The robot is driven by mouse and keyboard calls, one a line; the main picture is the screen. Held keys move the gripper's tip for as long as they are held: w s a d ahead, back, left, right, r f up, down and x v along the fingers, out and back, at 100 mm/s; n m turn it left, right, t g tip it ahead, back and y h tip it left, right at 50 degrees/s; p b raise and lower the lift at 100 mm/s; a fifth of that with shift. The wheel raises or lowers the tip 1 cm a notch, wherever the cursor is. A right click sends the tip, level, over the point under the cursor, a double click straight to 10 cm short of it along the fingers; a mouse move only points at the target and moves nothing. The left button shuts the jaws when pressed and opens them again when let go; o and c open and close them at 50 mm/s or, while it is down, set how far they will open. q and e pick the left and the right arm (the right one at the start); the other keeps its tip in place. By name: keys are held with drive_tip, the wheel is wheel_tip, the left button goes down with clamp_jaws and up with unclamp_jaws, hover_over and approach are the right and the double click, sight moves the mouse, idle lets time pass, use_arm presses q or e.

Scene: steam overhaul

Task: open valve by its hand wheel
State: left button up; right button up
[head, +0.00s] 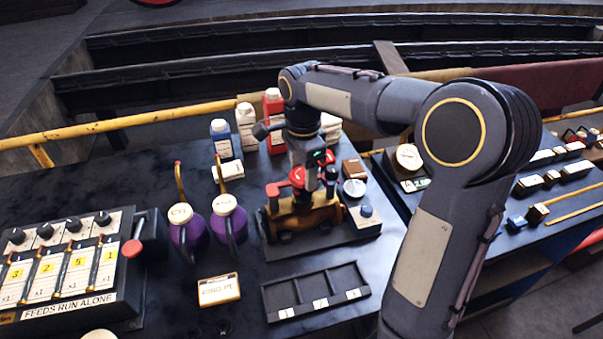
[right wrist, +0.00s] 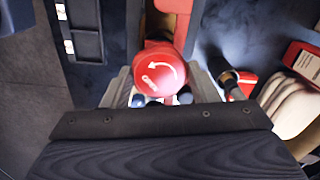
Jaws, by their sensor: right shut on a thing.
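The valve (head: 305,214) has a brass-coloured body on a dark base plate on the bench, in the middle of the head view. Its red hand wheel (head: 297,177) is partly hidden by my right gripper (head: 314,172), which comes down from above. In the right wrist view, the round red top of the hand wheel (right wrist: 160,72) shows a curved white arrow. The fingers of my right gripper (right wrist: 162,86) are on either side of it, shut on the wheel. My left gripper is not in view.
Two purple oil cans (head: 187,232) stand left of the valve, with a control box (head: 66,262) farther left. Several bottles (head: 221,138) stand behind. An empty divided tray (head: 316,292) lies in front. A gauge block (head: 408,158) is at the right.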

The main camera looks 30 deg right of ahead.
drive_tip(key=shift+n, duration=0.7)
drive_tip(key=n+p, duration=0.1)
drive_tip(key=n, duration=0.1)
drive_tip(key=shift+r+n, duration=0.15)
drive_tip(key=shift+n, duration=1.65)
drive_tip(key=shift+p, duration=0.3)
